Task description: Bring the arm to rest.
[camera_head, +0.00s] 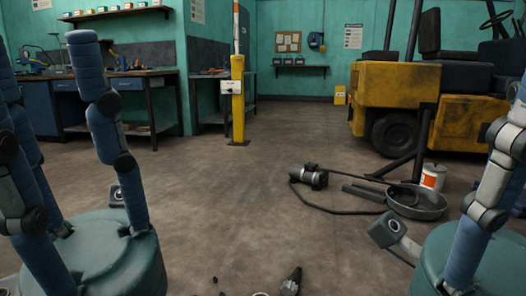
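My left arm's blue and grey links stand upright at the left of the head view, and my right arm's links come in at the right edge. Small dark parts show at the bottom edge, the largest a pointed dark piece (291,281) right of centre. They may be gripper parts, but I cannot tell which arm they belong to. Nothing held is visible. Both grippers are otherwise cut off by the frame or hidden, and I cannot see whether they are open or shut.
A yellow forklift (395,88) stands at the right. Before it lie a motor (309,177) with a hose, a round pan (417,203) and a white-orange bucket (432,177). A yellow post (238,100) and a workbench (130,74) stand further back. The middle floor is clear.

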